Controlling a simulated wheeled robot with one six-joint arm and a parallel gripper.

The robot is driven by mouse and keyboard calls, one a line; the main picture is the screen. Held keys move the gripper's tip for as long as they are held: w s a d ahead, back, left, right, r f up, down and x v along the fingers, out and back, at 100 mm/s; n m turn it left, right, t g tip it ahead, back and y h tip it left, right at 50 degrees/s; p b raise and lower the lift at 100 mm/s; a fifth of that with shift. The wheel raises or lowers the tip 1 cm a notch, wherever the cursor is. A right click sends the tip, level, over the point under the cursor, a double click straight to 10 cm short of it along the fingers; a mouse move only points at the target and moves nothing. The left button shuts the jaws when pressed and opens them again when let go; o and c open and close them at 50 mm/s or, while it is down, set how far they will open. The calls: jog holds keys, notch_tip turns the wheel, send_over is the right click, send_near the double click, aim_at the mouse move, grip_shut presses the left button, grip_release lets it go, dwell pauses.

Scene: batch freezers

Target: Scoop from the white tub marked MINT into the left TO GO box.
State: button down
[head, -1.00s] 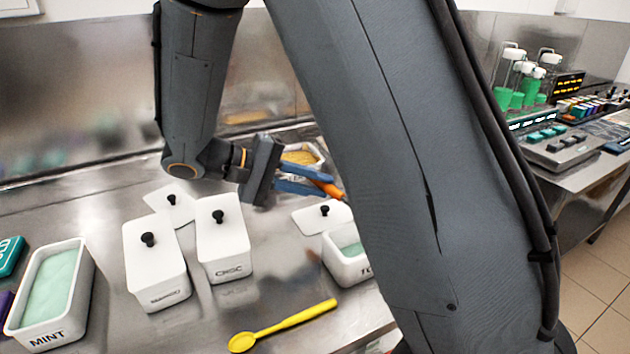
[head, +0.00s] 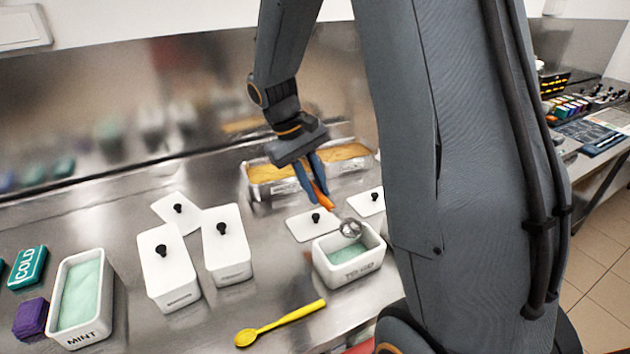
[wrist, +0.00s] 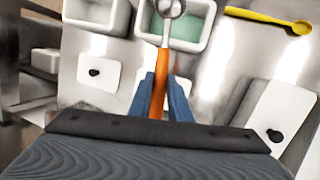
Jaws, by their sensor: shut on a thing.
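The white MINT tub (head: 102,322) holds pale green ice cream and stands at the front left in the head view. My gripper (head: 317,184) is shut on the orange handle of a scoop (head: 321,197), which tilts down toward the left TO GO box (head: 350,272). The scoop's metal bowl is over this box near its back rim; whether it touches the contents is unclear. The bowl looks grey, with no clear green load. Green ice cream lies in the box. The wrist view shows the scoop (wrist: 158,85), this box (wrist: 188,46) and a second white box (wrist: 70,14), hidden in the head view.
Two lidded white tubs (head: 168,270) (head: 227,250) stand between MINT and the box. Loose lids (head: 300,228) (head: 368,205) lie behind the box. A yellow spoon (head: 280,323) lies in front. Metal trays (head: 262,190) stand at the back. A COLD pack (head: 27,268) and purple block (head: 30,318) are far left.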

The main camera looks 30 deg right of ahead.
jog(key=y+p, duration=0.1)
jog(key=d+y+p, duration=0.1)
jog(key=p, duration=0.1)
jog(key=shift+r+y, duration=0.3)
jog(key=shift+w+r+p, duration=0.1)
jog(key=shift+r+p, duration=0.1)
jog(key=shift+p, duration=0.3)
jog(key=shift+r+p, duration=0.6)
jog(key=shift+r, duration=0.3)
jog(key=shift+f, duration=0.1)
